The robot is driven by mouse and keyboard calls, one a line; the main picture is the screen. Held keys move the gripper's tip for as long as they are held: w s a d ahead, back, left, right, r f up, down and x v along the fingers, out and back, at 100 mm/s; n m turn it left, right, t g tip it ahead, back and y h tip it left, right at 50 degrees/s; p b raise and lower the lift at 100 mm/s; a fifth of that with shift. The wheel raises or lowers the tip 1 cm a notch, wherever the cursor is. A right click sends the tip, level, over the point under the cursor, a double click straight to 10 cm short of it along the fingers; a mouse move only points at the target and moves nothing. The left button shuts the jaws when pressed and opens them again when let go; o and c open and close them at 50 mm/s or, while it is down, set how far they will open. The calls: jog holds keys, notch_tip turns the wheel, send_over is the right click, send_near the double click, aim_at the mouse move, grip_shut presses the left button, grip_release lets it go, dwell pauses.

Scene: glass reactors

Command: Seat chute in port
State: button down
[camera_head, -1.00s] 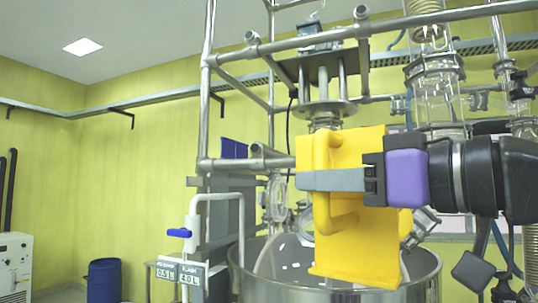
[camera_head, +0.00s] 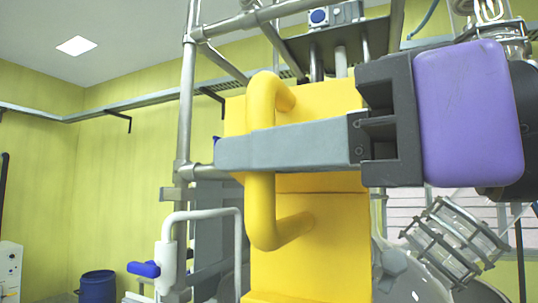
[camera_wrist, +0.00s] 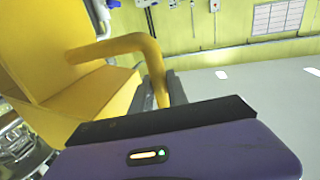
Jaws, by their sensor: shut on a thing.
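The yellow chute (camera_head: 336,235) fills the middle of the head view, held upright, with a bent yellow handle on its near side. My gripper (camera_head: 285,145), with grey fingers and a purple body, is shut on the chute's handle. In the wrist view the chute (camera_wrist: 55,40) is at the upper left, and its handle runs between the fingers of my gripper (camera_wrist: 165,88). The port is not clearly visible; the chute covers much of the glass reactor (camera_head: 415,285) behind it.
A metal pipe frame (camera_head: 187,90) stands left of and behind the chute. A white pipe with a blue-handled valve (camera_head: 145,269) is at lower left. A clamped glass fitting (camera_head: 455,242) is at lower right. A blue drum (camera_head: 98,286) stands on the far floor.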

aim_at(290, 224)
jog(key=shift+w+d+f+b, duration=0.3)
jog(key=shift+w+f+b, duration=0.3)
jog(key=shift+w+f, duration=0.1)
jog(key=shift+w+d+f+b, duration=0.25)
jog(key=shift+w+f+b, duration=0.35)
jog(key=shift+w, duration=0.25)
jog(key=shift+w+d+f, duration=0.25)
jog(key=shift+d+f, duration=0.1)
dwell(1.1)
jog(key=shift+w+d+f+b, duration=0.25)
jog(key=shift+w+f+b, duration=0.2)
jog(key=shift+w+f, duration=0.25)
jog(key=shift+w+d+f+b, duration=0.25)
jog(key=shift+w+f+b, duration=0.25)
jog(key=shift+w, duration=0.2)
jog(key=shift+w+d+f+b, duration=0.25)
jog(key=shift+w+f+b, duration=0.15)
jog(key=shift+w+f, duration=0.3)
dwell(1.2)
jog(key=c, duration=1.4)
grip_release()
jog(key=shift+c, duration=0.2)
jog(key=shift+d+f, duration=0.1)
jog(key=shift+d, duration=0.1)
jog(key=shift+s+d+f, duration=0.2)
jog(key=shift+s+d, duration=0.1)
jog(key=shift+d, duration=0.3)
jog(key=shift+s+d+f, duration=0.15)
jog(key=shift+s+d, duration=0.15)
jog(key=shift+d, duration=0.3)
